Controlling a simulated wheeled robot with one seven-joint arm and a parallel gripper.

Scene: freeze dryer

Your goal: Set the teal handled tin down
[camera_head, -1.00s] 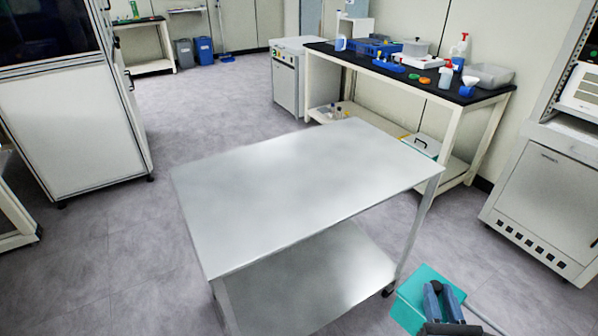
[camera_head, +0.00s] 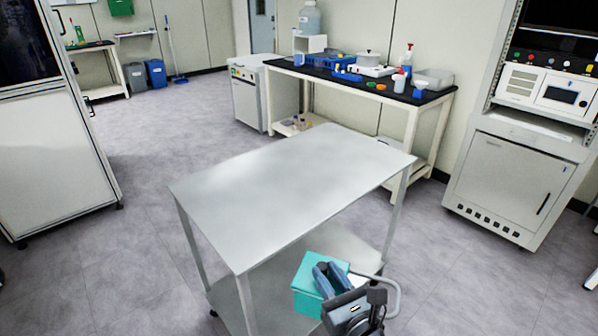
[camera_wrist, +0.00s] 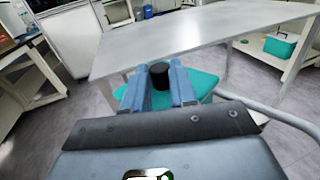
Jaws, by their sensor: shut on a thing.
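The teal handled tin (camera_head: 307,284) is in my gripper (camera_head: 325,273), low at the front of the head view, by the right front side of the steel table (camera_head: 290,190). In the wrist view the tin (camera_wrist: 205,84) shows behind the fingers of my gripper (camera_wrist: 160,84), which are shut on its dark handle (camera_wrist: 160,72). Most of the tin's near side is hidden by the gripper. In the wrist view the empty tabletop (camera_wrist: 190,35) lies beyond the tin.
The table's top is bare, and it has a lower shelf (camera_head: 330,246). Behind it stands a black-topped bench (camera_head: 385,92) with bottles and blue trays. A grey cabinet (camera_head: 505,180) stands at right. In the wrist view another teal box (camera_wrist: 280,45) sits on a shelf.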

